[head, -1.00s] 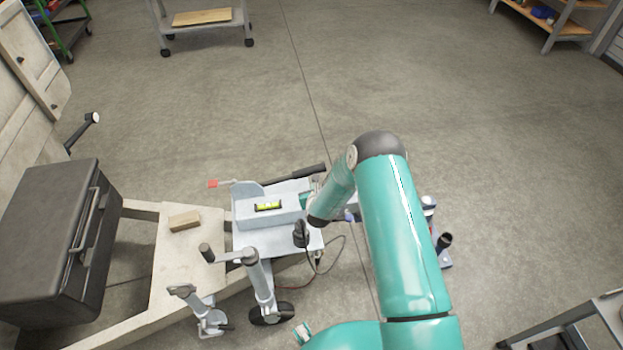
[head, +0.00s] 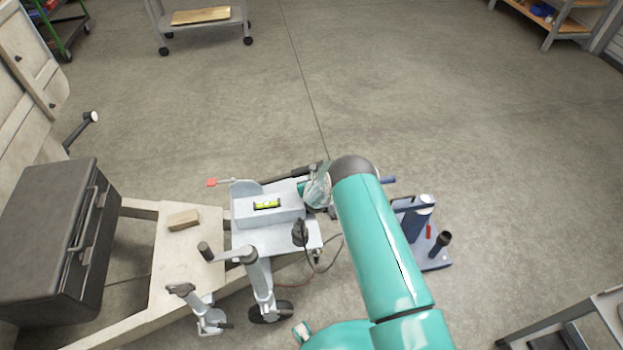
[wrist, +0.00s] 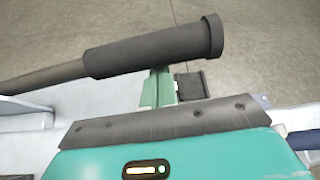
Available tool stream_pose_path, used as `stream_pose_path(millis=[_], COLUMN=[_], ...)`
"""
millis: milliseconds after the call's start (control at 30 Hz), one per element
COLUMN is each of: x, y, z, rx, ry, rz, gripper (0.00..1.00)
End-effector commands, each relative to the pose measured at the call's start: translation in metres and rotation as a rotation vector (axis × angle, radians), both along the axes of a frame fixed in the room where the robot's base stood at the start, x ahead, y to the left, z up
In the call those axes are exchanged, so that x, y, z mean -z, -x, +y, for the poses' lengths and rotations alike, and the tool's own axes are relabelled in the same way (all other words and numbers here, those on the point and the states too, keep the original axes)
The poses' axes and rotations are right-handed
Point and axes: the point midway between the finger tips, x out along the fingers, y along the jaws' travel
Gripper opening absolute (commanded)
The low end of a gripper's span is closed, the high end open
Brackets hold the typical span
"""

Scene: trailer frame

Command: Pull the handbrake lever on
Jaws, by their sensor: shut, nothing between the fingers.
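The handbrake lever, a grey bar with a thick black grip, crosses the upper part of the wrist view (wrist: 155,48), sloping up to the right. In the head view the lever (head: 292,173) lies low behind the trailer's grey drawbar housing, its right end near my arm. My gripper (wrist: 158,88) is shut and empty. Its teal fingers stand just below the grip in the wrist view, and the grip hides their tips. I cannot tell whether they touch it. In the head view my gripper (head: 304,188) is at the housing's right end, partly hidden by my wrist.
A spirit level (head: 267,204) lies on the housing. A crank-handled jockey wheel (head: 260,280) and a black cable stand in front. A dark toolbox (head: 50,240) is at left, a wood block (head: 184,220) on the frame, a blue stand (head: 425,230) at right.

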Motion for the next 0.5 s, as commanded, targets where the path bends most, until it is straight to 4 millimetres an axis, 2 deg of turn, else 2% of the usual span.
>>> stream_pose_path(millis=[500], x=[-0.016], y=[-0.001], z=[0.003], rx=[0.001], ry=[0.050], rz=[-0.018], gripper=[0.00])
